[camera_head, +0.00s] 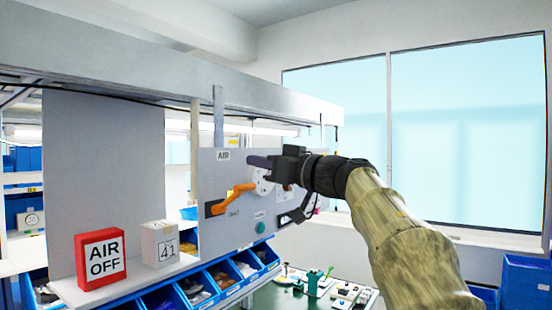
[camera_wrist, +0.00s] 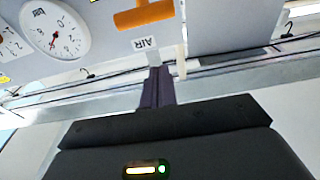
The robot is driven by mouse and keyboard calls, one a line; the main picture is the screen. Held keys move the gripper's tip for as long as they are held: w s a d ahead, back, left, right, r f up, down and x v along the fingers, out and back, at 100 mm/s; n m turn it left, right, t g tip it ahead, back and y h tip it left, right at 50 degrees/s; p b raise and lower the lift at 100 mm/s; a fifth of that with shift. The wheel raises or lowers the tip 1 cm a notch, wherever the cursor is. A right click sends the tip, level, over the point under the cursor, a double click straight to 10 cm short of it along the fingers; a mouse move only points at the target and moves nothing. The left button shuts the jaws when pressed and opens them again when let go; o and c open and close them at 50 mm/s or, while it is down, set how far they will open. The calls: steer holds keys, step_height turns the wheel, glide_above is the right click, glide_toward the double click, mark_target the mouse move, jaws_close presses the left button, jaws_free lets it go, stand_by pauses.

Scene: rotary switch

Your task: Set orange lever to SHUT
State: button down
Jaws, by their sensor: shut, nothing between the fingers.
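The orange lever (camera_head: 232,198) is on the grey panel (camera_head: 215,170) below the AIR label (camera_head: 223,156). It slants down and to the left, its lower end by a dark patch, with a small, hard-to-read label just below. The wrist view shows part of the orange lever (camera_wrist: 145,14) at the top edge, near the AIR label (camera_wrist: 145,43). My gripper (camera_head: 252,161) is shut and empty, its dark fingers above the lever and apart from it. The shut fingers (camera_wrist: 157,74) also show in the wrist view. The arm partly hides the panel's right side.
A round gauge (camera_wrist: 55,30) is on the panel. A red AIR OFF sign (camera_head: 101,259) and a white block marked 41 (camera_head: 160,243) stand on the shelf at left. Blue bins (camera_head: 200,290) line the bench below. Open space lies right of the panel, before the window.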

mark_target(231, 199)
steer(key=f, duration=0.1)
steer(key=w+a+f, duration=0.1)
steer(key=f, duration=0.1)
steer(key=shift+w+a+f, duration=0.2)
steer(key=shift+a+f, duration=0.05)
steer(key=shift+a, duration=0.15)
steer(key=shift+f, duration=0.1)
stand_by(0.4)
